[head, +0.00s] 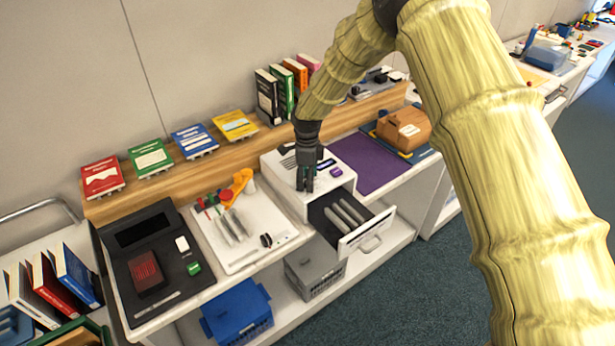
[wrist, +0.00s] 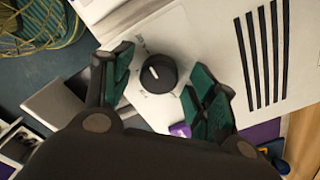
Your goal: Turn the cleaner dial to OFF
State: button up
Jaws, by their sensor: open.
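The cleaner is a white box-shaped unit (head: 273,163) on the counter, with dark slots on its top. Its black round dial (wrist: 159,73) carries a short white pointer mark and sits on the white top panel in the wrist view. Small lettering around the dial is too blurred to read. My gripper (head: 306,184) is above the cleaner's top, pointing down. In the wrist view its two green-padded fingers (wrist: 160,92) are open, one on each side of the dial, with visible gaps. In the head view my gripper hides the dial.
The cleaner's drawer (head: 366,230) is pulled out at the front, with grey rods inside. A purple mat (head: 368,163) lies to the right, with a brown bag-like item (head: 404,130) beyond. A white tray of tools (head: 256,243) is on the left. Books stand behind on a wooden ledge.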

jog(key=shift+s+r, duration=0.1)
jog(key=shift+c, duration=0.2)
jog(key=c, duration=1)
